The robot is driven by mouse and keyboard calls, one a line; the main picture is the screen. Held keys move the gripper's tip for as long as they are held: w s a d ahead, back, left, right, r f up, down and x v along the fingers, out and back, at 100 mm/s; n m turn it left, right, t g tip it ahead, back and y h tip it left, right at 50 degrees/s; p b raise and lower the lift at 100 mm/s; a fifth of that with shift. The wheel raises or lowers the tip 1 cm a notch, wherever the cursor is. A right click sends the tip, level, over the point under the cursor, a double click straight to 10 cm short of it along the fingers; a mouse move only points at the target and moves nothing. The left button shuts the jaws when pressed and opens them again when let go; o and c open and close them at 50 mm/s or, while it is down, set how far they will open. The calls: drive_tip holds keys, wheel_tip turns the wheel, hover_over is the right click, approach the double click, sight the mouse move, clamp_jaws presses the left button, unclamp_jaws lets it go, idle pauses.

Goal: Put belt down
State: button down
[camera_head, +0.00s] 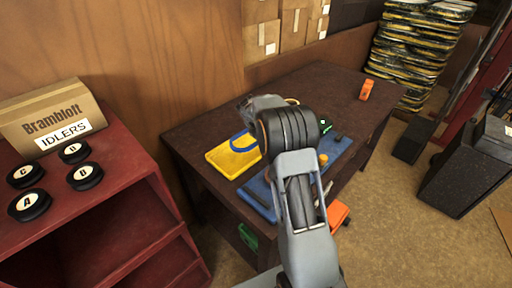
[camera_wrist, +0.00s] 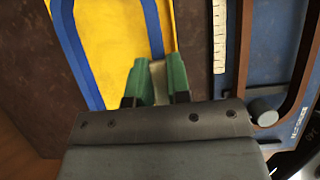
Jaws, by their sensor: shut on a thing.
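My gripper (camera_wrist: 158,78), with green fingertips, is shut on a blue belt (camera_wrist: 153,28) at the near end of its right strand. The belt's left strand (camera_wrist: 76,50) runs down towards the left finger's side. The belt is over a yellow tray (camera_wrist: 112,40); I cannot tell whether it touches it. A pale piece shows between the fingertips. In the head view, part of the blue belt (camera_head: 240,141) shows at the yellow tray (camera_head: 226,162), beside my arm, which hides the fingertips.
A blue tray (camera_head: 256,198) lies right of the yellow one on the dark table (camera_head: 190,132). An orange object (camera_head: 366,90) stands at the table's far end. A red shelf (camera_head: 110,205) with black idlers and a box (camera_head: 50,118) is at the left.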

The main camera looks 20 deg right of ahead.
sight(257, 153)
drive_tip(key=shift+w+a+f, duration=0.25)
drive_tip(key=shift+a+f, duration=0.45)
drive_tip(key=shift+f, duration=0.2)
drive_tip(key=shift+w+a+f, duration=0.2)
drive_tip(key=shift+a+f, duration=0.45)
drive_tip(key=shift+f, duration=0.25)
drive_tip(key=shift+a+f+p, duration=0.2)
drive_tip(key=shift+f+p, duration=0.1)
drive_tip(key=shift+f, duration=1.35)
drive_tip(key=shift+f, duration=0.2)
drive_tip(key=c, duration=1.1)
unclamp_jaws()
drive_tip(key=shift+r, duration=0.1)
